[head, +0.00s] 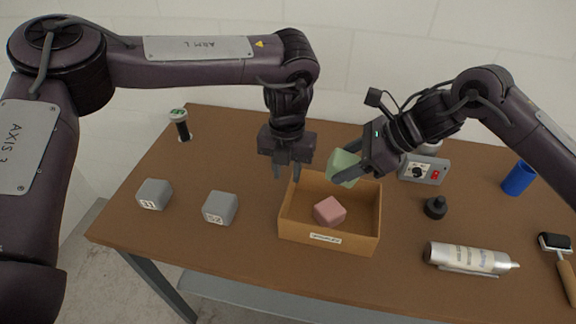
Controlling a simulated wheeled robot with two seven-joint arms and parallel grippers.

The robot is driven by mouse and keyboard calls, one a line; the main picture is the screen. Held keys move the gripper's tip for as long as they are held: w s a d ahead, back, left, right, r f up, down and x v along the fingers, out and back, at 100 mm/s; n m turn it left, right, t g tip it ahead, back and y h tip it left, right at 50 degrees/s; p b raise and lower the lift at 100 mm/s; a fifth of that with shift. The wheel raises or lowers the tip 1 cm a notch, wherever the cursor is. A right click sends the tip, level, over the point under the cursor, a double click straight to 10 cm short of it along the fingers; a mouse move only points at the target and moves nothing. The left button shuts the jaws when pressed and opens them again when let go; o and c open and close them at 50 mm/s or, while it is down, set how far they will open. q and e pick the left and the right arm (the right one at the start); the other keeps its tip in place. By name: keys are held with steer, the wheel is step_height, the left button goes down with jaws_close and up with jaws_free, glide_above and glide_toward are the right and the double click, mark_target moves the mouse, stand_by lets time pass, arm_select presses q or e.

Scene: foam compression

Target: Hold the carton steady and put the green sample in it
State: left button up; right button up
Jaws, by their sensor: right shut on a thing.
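The open cardboard carton (296,232) stands on the table, with a pink block (330,211) lying inside it. My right gripper (347,166) is shut on the green sample (343,167) and holds it over the carton's far part, near the back wall. Whether the sample touches the carton cannot be told. My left gripper (286,172) points down near the carton's back left corner. Its fingers look apart with nothing between them. I cannot tell whether it touches the carton wall.
Grey blocks marked 31 (154,194) and 32 (220,208) sit left of the carton. A silver bottle (468,258), a black knob-like piece (436,207), a control box (424,169), a blue cup (519,178) and a roller (556,246) are to the right. A dark cylinder (181,126) stands back left.

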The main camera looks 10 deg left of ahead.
mark_target(287, 200)
arm_select(q)
step_height(287, 200, down, 11)
steer(key=shift+f, duration=0.1)
stand_by(0.3)
jaws_close()
